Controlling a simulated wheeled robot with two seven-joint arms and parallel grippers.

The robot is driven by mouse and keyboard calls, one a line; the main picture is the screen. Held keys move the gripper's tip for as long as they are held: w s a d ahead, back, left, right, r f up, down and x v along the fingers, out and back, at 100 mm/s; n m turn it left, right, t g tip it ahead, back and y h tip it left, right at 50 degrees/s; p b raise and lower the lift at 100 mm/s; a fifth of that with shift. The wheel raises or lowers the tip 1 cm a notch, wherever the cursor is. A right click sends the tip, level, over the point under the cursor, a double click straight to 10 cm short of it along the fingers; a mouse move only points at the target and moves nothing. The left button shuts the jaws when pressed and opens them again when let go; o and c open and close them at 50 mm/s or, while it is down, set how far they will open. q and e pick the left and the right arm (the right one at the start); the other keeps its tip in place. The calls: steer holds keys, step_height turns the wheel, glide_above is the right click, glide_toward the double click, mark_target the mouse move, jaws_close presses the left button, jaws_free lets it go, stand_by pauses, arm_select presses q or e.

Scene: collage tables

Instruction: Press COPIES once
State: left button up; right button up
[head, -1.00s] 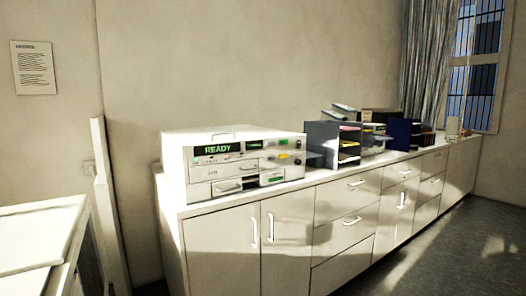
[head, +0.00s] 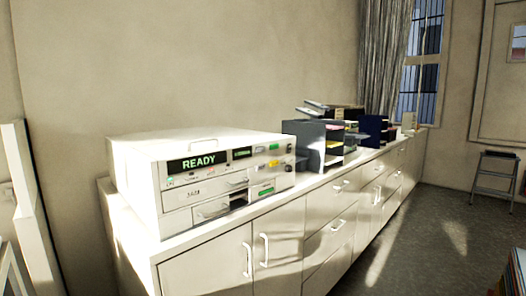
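The white copier (head: 200,172) stands on the near left end of a long white cabinet. Its front display (head: 197,162) reads READY in green on black. A second small green display (head: 242,153) sits to its right. Small coloured buttons (head: 274,163) are on the right of the front panel, and a few more lie under the main display. Their labels are too small to read, so I cannot tell which one is COPIES. A green label (head: 266,191) is lower on the front, beside a dark slot (head: 238,200). Neither of my grippers shows.
The cabinet (head: 206,262) has doors and drawers with protruding handles. Dark paper organisers (head: 318,145) stand on it right of the copier. A small step stool (head: 497,178) is at the far right. Coloured sheets or books (head: 515,272) show at the lower right corner. The floor (head: 425,240) between is clear.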

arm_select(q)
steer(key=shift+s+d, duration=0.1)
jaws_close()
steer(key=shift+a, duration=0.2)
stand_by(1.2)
